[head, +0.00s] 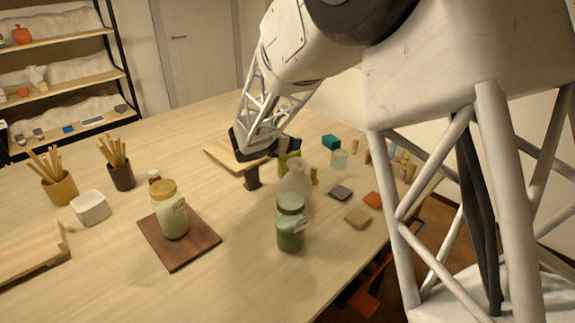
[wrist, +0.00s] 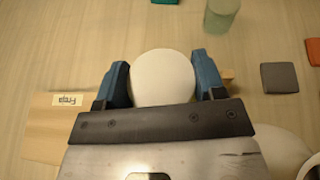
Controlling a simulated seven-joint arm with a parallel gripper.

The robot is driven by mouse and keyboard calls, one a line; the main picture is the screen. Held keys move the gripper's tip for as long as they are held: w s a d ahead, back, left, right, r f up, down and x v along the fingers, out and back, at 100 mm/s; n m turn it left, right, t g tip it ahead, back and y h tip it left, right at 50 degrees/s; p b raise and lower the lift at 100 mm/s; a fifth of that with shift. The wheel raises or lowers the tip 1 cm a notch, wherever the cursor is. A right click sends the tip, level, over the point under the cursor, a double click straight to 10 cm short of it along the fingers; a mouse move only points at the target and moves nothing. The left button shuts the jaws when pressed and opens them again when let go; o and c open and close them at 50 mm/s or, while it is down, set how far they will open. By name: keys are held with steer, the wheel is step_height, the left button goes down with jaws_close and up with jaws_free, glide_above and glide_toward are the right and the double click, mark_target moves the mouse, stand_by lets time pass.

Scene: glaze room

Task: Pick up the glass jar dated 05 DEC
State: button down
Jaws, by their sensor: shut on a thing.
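My gripper (wrist: 163,85) is shut on a pale, round-topped thing (wrist: 163,78), seen from above between the two blue fingers in the wrist view. Its label does not show, and I cannot tell whether it is a jar. In the head view my gripper (head: 268,168) is low over the table's far middle. A glass jar with a gold lid (head: 171,214) and a pale label stands on a brown board (head: 200,244). A green glass jar (head: 290,228) with a label stands nearer the right edge. Neither date is readable.
A pale vase (head: 298,178) stands close to my gripper. A white bowl (head: 91,207) and brush pots (head: 122,175) stand left. The front middle is clear.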

steer(key=shift+r, duration=5)
